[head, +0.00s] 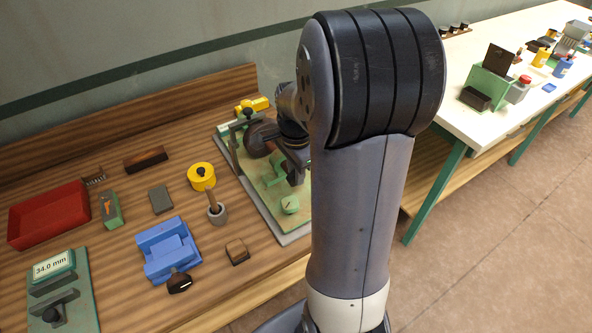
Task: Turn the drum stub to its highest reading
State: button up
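A green board (262,205) on a grey base lies at the right of the wooden bench, partly hidden by my arm. On it stand a dark brown rounded part (261,137), which may be the drum stub, a green bracket (274,172) and a small round green knob (290,204). My gripper (294,166) is over the board's right part, right of the brown part. Its fingertips are small and mostly hidden, so I cannot tell whether it holds anything. A display (52,267) reading 34.0 mm stands on a green plate (82,290) at the front left.
A white table (462,125) with several items stands at the right.

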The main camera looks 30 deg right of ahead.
grip_shut()
jog(key=shift+a+f+h+b, duration=0.25)
jog(key=shift+a+h+b, duration=0.1)
jog(key=shift+h+b, duration=0.75)
jog(key=shift+r+h, duration=0.15)
jog(key=shift+h, duration=0.25)
jog(key=shift+o, duration=2.1)
grip_release()
jog(key=shift+r, duration=0.1)
jog(key=v, duration=1)
jog(key=shift+a+r, duration=0.15)
jog(key=shift+r, duration=0.2)
jog(key=shift+f, duration=0.1)
